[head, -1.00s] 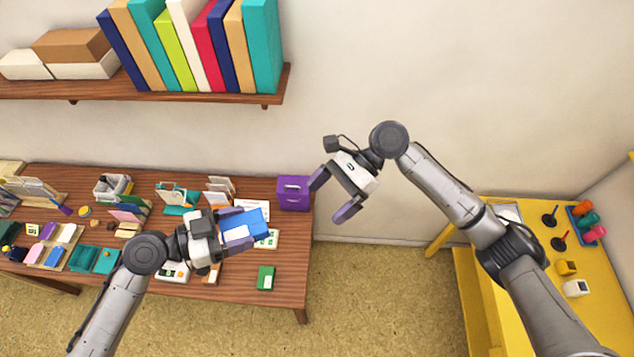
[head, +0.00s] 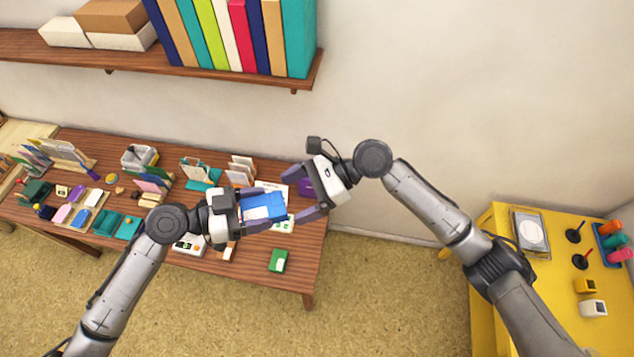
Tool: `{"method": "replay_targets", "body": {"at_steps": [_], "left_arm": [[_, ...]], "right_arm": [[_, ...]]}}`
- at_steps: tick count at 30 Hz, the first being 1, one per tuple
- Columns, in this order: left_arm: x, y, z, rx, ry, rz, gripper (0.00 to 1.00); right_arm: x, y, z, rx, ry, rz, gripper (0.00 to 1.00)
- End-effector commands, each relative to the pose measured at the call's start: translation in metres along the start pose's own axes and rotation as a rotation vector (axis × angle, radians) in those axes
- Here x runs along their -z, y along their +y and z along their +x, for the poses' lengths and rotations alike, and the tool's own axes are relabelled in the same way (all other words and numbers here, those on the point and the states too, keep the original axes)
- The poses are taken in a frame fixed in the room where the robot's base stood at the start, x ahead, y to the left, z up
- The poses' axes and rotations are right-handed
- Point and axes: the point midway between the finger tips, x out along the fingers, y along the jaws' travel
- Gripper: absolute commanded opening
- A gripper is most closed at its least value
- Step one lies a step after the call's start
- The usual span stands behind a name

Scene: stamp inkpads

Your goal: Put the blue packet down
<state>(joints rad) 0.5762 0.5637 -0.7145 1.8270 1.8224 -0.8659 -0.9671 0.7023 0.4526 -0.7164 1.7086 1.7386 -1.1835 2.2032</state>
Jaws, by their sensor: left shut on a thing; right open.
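The blue packet (head: 264,206) has a white patch on its face and is held above the right part of the brown table (head: 262,262). My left gripper (head: 262,208) is shut on it, with a purple finger along each side. My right gripper (head: 304,193) is open, its two fingers pointing left toward the packet's free end. From this view I cannot tell whether the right fingers touch the packet. The arms and packet hide part of the table beneath.
A green box (head: 278,261) lies near the table's front right. Stationery crowds the table's left and middle. A yellow table (head: 505,290) stands at the right, with bare floor between.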

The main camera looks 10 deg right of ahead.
Motion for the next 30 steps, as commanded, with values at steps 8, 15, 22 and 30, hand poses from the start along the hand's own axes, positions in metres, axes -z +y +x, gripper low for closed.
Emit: {"method": "replay_targets", "body": {"at_steps": [8,15,22,30], "left_arm": [[0.000,0.000,0.000,0.000,0.000,0.000,0.37],[0.000,0.000,0.000,0.000,0.000,0.000,0.37],[0.000,0.000,0.000,0.000,0.001,0.000,0.37],[0.000,0.000,0.000,0.000,0.000,0.000,0.37]], "right_arm": [[0.000,0.000,0.023,0.000,0.000,0.000,0.92],[0.000,0.000,0.027,0.001,0.001,0.000,0.92],[0.000,0.000,0.027,0.000,0.001,0.000,0.87],[0.000,0.000,0.027,0.000,0.001,0.000,0.61]]}}
